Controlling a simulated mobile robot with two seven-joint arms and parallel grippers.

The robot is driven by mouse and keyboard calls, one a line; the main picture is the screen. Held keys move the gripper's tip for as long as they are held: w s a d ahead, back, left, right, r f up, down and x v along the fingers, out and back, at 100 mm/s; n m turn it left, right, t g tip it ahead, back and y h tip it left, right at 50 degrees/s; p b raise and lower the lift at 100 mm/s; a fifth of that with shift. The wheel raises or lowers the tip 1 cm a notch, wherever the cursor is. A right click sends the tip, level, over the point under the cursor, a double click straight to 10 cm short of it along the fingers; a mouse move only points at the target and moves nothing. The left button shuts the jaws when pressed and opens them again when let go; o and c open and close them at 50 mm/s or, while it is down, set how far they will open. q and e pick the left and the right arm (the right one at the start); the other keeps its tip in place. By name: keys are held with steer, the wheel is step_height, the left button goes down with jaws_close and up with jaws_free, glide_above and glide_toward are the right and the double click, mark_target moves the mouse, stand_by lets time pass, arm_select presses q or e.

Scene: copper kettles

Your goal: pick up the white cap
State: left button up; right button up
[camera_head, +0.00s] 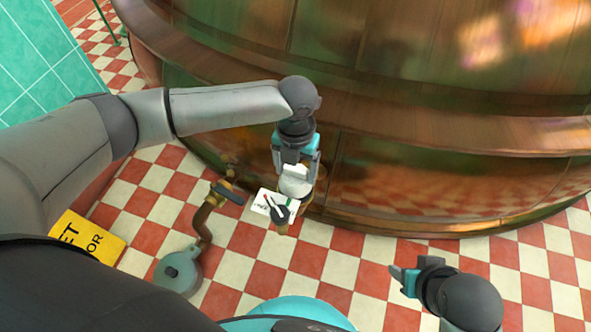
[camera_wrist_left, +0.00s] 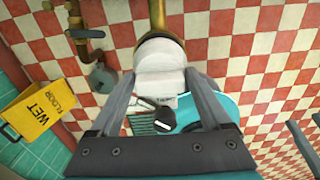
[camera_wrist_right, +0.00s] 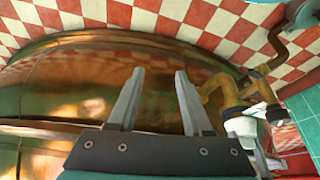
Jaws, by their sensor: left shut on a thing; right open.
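The white cap (camera_head: 296,187) is rounded at its lower end, with a blocky white part above. It is between the fingers of my left gripper (camera_head: 297,176), low in front of the copper kettle. In the left wrist view the white cap (camera_wrist_left: 160,60) sits between the two fingertips, next to a brass pipe. The right wrist view shows the white cap (camera_wrist_right: 242,127) at the right. My left gripper is shut on it. Whether it still touches the pipe, I cannot tell. My right gripper (camera_head: 402,281) is open and empty over the floor at the lower right.
The copper kettle (camera_head: 400,190) fills the back. A white card (camera_head: 264,203) and a black knob (camera_head: 280,213) are just below the cap. A brass pipe with a valve (camera_head: 207,212) and a grey-green round fitting (camera_head: 178,271) stand left. A yellow wet-floor sign (camera_head: 88,240) is further left.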

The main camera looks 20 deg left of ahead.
arm_select(q)
step_height(320, 180, up, 7)
steer(key=p, duration=0.3)
steer(key=shift+f, duration=0.2)
step_height(320, 180, up, 11)
steer(key=p, duration=0.4)
steer(key=shift+r+p, duration=0.15)
steer(key=shift+p, duration=0.25)
arm_select(e)
steer(key=s+d+f+g, duration=0.1)
steer(key=s+f, duration=0.2)
steer(key=f, duration=0.5)
steer(key=s+d+f+g, duration=0.1)
steer(key=s+f, duration=0.2)
steer(key=f, duration=0.4)
steer(key=shift+d+f, duration=0.35)
steer(key=shift+d, duration=0.05)
steer(key=shift+s, duration=0.1)
